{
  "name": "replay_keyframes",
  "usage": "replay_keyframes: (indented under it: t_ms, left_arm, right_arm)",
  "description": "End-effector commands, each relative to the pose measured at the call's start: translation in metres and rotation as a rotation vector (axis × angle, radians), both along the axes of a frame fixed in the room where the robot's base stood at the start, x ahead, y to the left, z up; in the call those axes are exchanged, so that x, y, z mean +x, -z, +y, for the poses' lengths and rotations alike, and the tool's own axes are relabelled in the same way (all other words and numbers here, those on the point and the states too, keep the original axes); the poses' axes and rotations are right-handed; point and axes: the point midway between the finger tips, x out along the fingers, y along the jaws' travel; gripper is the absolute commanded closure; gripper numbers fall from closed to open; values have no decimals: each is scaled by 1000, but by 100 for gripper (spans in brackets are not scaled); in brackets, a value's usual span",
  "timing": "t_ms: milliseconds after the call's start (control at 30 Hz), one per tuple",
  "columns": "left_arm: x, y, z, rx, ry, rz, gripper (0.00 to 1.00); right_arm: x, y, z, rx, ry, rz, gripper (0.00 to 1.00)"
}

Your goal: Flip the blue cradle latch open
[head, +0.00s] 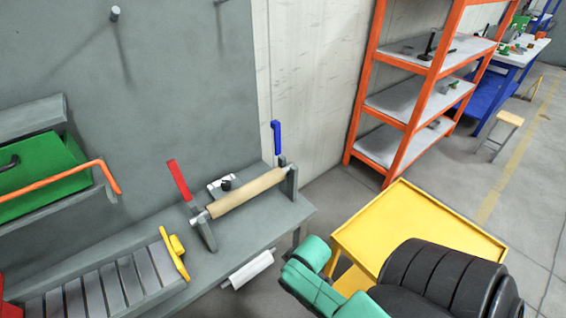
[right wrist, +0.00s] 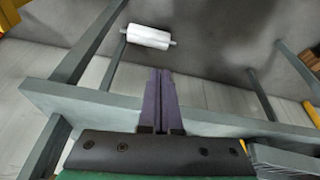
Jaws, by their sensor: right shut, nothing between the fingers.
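The blue cradle latch (head: 276,137) stands nearly upright at the right end of the cradle on the grey bench. A red latch (head: 178,181) leans up and to the left at the cradle's other end. A beige roller (head: 240,193) lies between the two grey cradle posts. My right gripper (right wrist: 162,75) shows in the right wrist view with its two purple fingers together and empty. That view does not show the blue latch. In the head view only my green and black right arm shows, low on the right, apart from the latch. My left gripper is out of view.
A yellow cart (head: 440,214) stands right of the bench, near my arm. Orange shelves (head: 400,160) stand behind. A slatted rack (head: 117,283) is at lower left.

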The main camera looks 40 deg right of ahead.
Motion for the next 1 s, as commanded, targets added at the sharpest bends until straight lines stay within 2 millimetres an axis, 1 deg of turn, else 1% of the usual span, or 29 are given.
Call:
replay_keyframes:
  t_ms: [33, 67, 100, 200, 267, 300, 367, 433, 467, 500, 600, 700, 767, 867, 1000]
  left_arm:
    - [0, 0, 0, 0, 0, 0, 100]
    - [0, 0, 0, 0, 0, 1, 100]
    - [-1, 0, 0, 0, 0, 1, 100]
    - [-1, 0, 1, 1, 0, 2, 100]
    - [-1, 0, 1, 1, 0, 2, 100]
    - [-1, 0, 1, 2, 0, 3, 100]
    - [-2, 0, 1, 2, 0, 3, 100]
    - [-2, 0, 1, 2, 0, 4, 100]
    - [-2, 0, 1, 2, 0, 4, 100]
    - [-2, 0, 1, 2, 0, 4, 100]
    - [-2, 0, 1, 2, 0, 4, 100]
    - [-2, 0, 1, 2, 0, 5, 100]
    - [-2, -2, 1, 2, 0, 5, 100]
    - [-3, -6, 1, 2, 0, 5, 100]
    - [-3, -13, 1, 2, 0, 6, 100]
  right_arm:
    - [7, -22, -9, 3, 7, -53, 100]
    - [13, -37, -17, 7, 12, -100, 100]
    - [25, -59, -31, 16, 20, -187, 100]
    - [52, -97, -60, 41, 38, -390, 100]
    - [65, -118, -77, 53, 47, -502, 100]
    - [74, -132, -89, 61, 55, -576, 100]
    - [85, -155, -108, 70, 69, -694, 100]
    - [96, -186, -132, 78, 85, -836, 100]
    - [99, -200, -142, 81, 93, -896, 100]
    - [103, -217, -155, 84, 103, -974, 100]
    - [107, -256, -180, 89, 122, -1129, 100]
    - [109, -272, -189, 92, 130, -1194, 100]
    - [113, -274, -190, 93, 131, -1199, 100]
    - [127, -275, -190, 95, 132, -1201, 100]
    - [156, -276, -191, 93, 132, -1201, 100]
